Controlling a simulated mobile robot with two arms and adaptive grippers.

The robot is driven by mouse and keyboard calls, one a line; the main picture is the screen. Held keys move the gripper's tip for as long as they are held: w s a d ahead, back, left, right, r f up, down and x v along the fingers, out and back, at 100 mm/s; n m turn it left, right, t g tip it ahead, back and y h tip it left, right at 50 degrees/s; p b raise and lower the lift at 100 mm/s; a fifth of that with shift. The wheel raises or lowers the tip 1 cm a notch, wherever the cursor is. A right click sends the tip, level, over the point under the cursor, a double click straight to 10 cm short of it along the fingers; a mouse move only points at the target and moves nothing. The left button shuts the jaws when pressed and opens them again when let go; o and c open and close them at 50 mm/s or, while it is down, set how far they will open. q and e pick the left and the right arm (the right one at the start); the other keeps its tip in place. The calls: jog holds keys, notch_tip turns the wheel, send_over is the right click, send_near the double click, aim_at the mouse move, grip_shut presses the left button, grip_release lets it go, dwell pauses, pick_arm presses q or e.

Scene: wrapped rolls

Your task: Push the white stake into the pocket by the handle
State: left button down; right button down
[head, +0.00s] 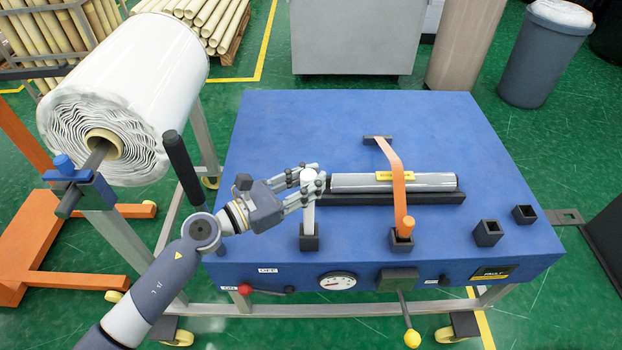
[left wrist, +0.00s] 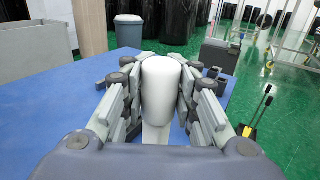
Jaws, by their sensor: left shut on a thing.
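The white stake (head: 309,215) stands upright on the blue table, its lower end at a black square pocket (head: 309,242). How deep it sits in the pocket cannot be told. My left gripper (head: 311,180) is shut on the stake near its top, reaching in from the left. In the left wrist view the rounded white stake top (left wrist: 161,80) sits between the fingers of my left gripper (left wrist: 160,95). My right gripper is not in view.
Right of the stake lies a wrapped roll (head: 430,182) in a black cradle, crossed by an orange bar (head: 396,178) ending in a black pocket. Two empty black pockets (head: 487,233) (head: 524,214) are at the right. The table's back is clear.

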pick_arm(q)
jog(key=shift+f, duration=0.25)
jog(key=c, duration=1.2)
grip_release()
jog(key=shift+f, duration=0.1)
jog(key=v, duration=1.2)
jog(key=shift+a, duration=0.1)
